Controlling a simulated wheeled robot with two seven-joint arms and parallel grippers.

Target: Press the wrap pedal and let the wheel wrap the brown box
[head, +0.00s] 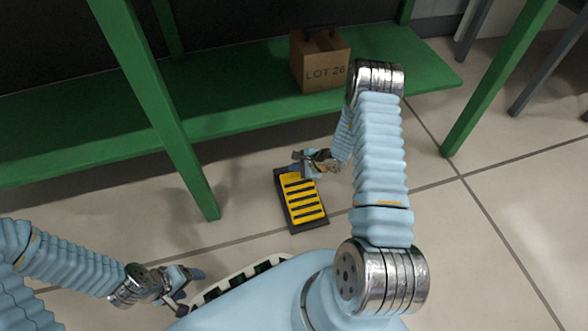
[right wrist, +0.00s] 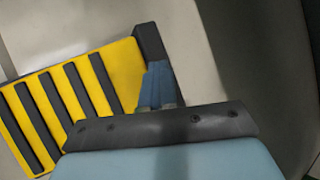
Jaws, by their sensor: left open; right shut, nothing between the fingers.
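The pedal (head: 303,205) is a yellow plate with black bars in a dark frame on the floor. It fills the left of the right wrist view (right wrist: 72,92). My right gripper (head: 299,160) is shut and empty at the pedal's far end; its blue fingertips (right wrist: 157,84) show over that end in the right wrist view. I cannot tell if they touch it. A brown box (head: 308,66) marked LOT 26 stands upright on the green shelf. My left gripper (head: 192,284) is open and empty, low at the left. The wheel is not in view.
The green shelf (head: 228,100) runs across the back, with a green leg (head: 165,120) left of the pedal and another at the right (head: 490,90). Dark grey legs stand at the far right. The tiled floor (head: 465,235) to the right is clear.

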